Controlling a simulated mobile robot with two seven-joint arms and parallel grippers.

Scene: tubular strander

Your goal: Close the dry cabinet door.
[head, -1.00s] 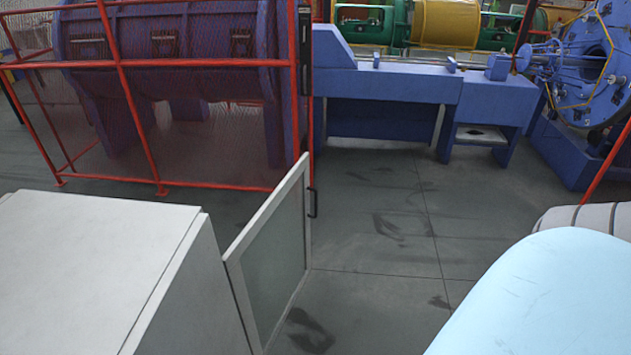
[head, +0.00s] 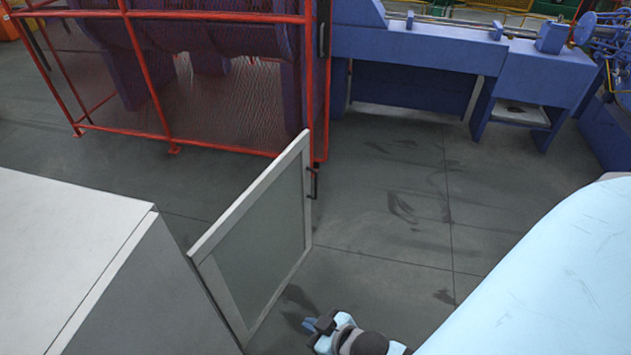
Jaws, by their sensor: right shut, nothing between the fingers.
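The dry cabinet (head: 75,245) is a white box at the lower left, seen from above. Its door (head: 255,240), a white frame around a greyish glass pane, stands open and juts away from the cabinet's right side. A dark handle (head: 314,183) is on the door's far edge. My right gripper (head: 309,324) shows at the bottom centre, low and to the right of the door's lower edge. It looks apart from the door, shut and empty. My left gripper is out of view.
A red mesh guard fence (head: 150,80) stands behind the door. A blue machine (head: 430,65) runs along the back. Grey floor (head: 390,230) to the right of the door is clear. My pale blue arm part covers the lower right.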

